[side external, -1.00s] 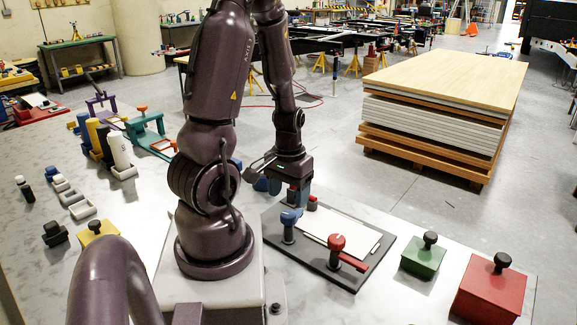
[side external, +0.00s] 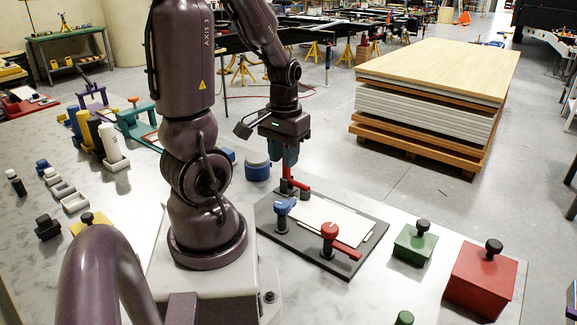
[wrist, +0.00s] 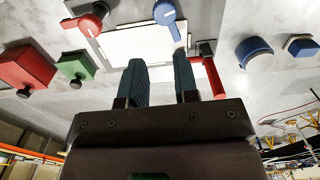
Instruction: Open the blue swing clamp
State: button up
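The blue swing clamp (side external: 284,207) stands at the near left edge of a dark fixture plate (side external: 298,253). In the wrist view the blue clamp (wrist: 166,16) is at the top, its arm reaching over the edge of a white panel (wrist: 135,44). The panel (side external: 325,220) lies flat on the plate. My gripper (side external: 289,162) is above the plate's far corner, beyond the blue clamp and apart from it. In the wrist view my gripper (wrist: 160,75) has its fingers spread, with nothing seen between them.
A red clamp (side external: 331,236) at the plate's near right has its arm pointing off the panel. Another red clamp (side external: 294,184) stands close below my gripper; its red arm (wrist: 213,78) is beside the right finger. A blue round pot (side external: 257,168), green box (side external: 413,246) and red box (side external: 482,280) stand around.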

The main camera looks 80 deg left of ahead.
aim_at(287, 208)
jog(key=shift+w+d+f+m+g, duration=0.3)
jog(key=shift+w+d+f, duration=0.05)
jog(key=shift+w+f, duration=0.3)
jog(key=shift+w+d+f+m+g, duration=0.35)
jog(key=shift+w+f, duration=0.15)
jog(key=shift+w, duration=0.1)
grip_shut()
jog(key=w+a+f+n+g+y, duration=0.15)
jog(key=w+n, duration=0.35)
jog(key=n, duration=0.6)
jog(key=w+a+f+n+g+y, duration=0.15)
jog(key=w+n, duration=0.25)
jog(key=n, duration=0.7)
jog(key=shift+t+h, duration=0.3)
jog(key=shift+t, duration=0.05)
jog(key=x, duration=1)
jog(key=shift+w+d+f, duration=0.15)
jog(key=shift+d+f, duration=0.1)
jog(key=shift+d, duration=0.15)
jog(key=s, duration=0.1)
jog(key=s+a, duration=0.1)
jog(key=shift+s+a+f, duration=0.15)
jog(key=shift+s+a, duration=0.15)
jog(key=shift+s, duration=0.05)
jog(key=shift+s+a, duration=0.2)
jog(key=shift+s, duration=0.15)
